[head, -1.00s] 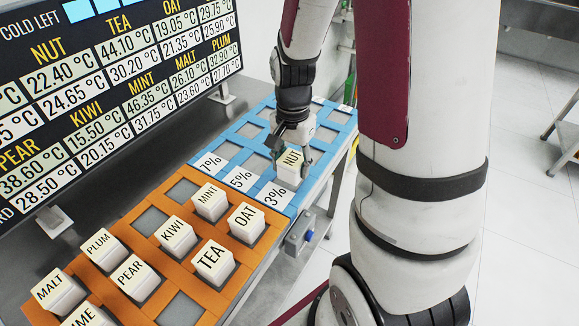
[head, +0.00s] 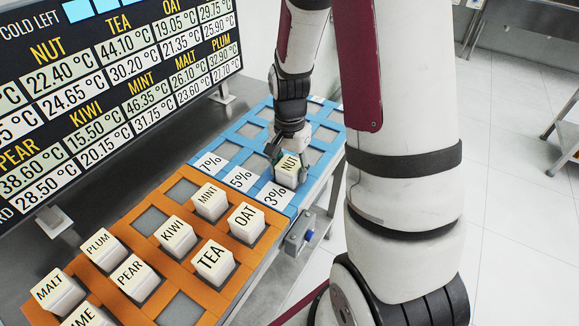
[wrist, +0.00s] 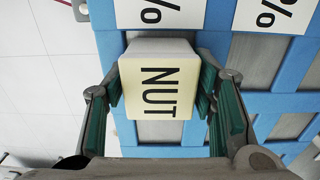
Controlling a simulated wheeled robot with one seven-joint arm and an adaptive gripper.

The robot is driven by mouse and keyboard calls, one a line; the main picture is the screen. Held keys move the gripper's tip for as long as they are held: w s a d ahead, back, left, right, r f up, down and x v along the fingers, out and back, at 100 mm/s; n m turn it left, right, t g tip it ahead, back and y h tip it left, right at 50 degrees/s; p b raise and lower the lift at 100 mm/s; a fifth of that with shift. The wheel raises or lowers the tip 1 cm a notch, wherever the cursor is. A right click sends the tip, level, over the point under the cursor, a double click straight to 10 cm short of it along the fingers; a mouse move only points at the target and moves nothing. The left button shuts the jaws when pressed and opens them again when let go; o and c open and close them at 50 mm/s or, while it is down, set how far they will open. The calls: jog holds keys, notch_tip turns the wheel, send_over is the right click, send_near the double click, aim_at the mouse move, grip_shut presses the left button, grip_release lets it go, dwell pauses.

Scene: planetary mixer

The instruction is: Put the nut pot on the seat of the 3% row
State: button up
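The cream nut pot (head: 287,170), its top lettered NUT, is between the fingers of my gripper (head: 288,158), at the near end of the 3% row. The 3% label (head: 277,194) lies just in front of it on the blue rack. In the wrist view, the pot (wrist: 158,88) has a green finger pad close against each side, and my gripper (wrist: 160,90) looks shut on it. A grey seat (wrist: 160,131) shows partly below the pot. The pot's base is hidden, so I cannot tell whether it touches the seat.
The blue rack (head: 232,136) also has 5% and 7% rows with empty grey seats. The orange rack (head: 167,270) holds several other pots, including OAT (head: 245,218) and MINT (head: 210,202). A temperature board (head: 110,90) stands behind.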

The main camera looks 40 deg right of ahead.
aim_at(290, 163)
jog(key=shift+o, duration=0.5)
jog(key=shift+r, duration=0.25)
notch_tip(290, 163, up, 11)
jog(key=s+a+r+n+t, duration=0.4)
jog(key=s+a+r+n, duration=0.8)
jog(key=s, duration=0.3)
jog(key=shift+s+a+r+n+t, duration=0.2)
jog(key=shift+s+r+n+t, duration=0.15)
jog(key=shift+r+n, duration=0.4)
